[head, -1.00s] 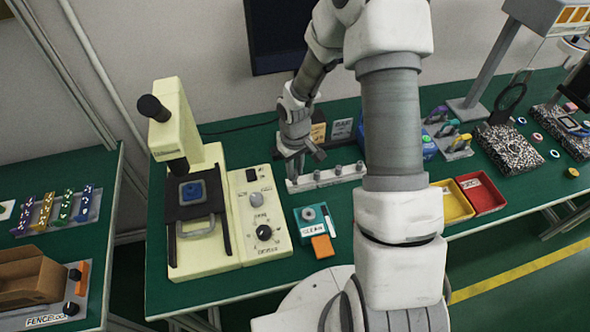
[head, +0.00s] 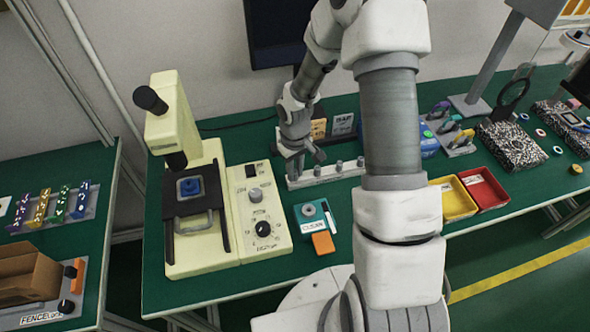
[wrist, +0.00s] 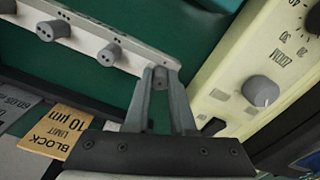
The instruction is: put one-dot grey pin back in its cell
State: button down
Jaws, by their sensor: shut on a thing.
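My gripper (wrist: 160,82) is shut on a small grey pin (wrist: 160,76), which shows one dark dot between the fingertips. The pin is at the end of the white pin rack (wrist: 82,42); I cannot tell whether it is seated in a cell or just above it. In the head view my gripper (head: 300,160) is over the left end of the rack (head: 322,178), and its fingers and the held pin are too small to make out. Other grey pins (wrist: 108,55) stand in the rack, one (wrist: 52,30) with two dots on top.
A cream machine with knobs (head: 262,215) stands left of the rack, close beside the fingers in the wrist view (wrist: 262,90). Block limit signs (wrist: 55,130) stand behind the rack. A teal tray (head: 308,213), yellow bin (head: 455,200) and red bin (head: 487,190) are nearby.

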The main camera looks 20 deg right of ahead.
jog(key=shift+f, duration=0.2)
jog(key=c, duration=0.7)
grip_release()
jog(key=shift+r+p, duration=1)
jog(key=shift+r, duration=7.75)
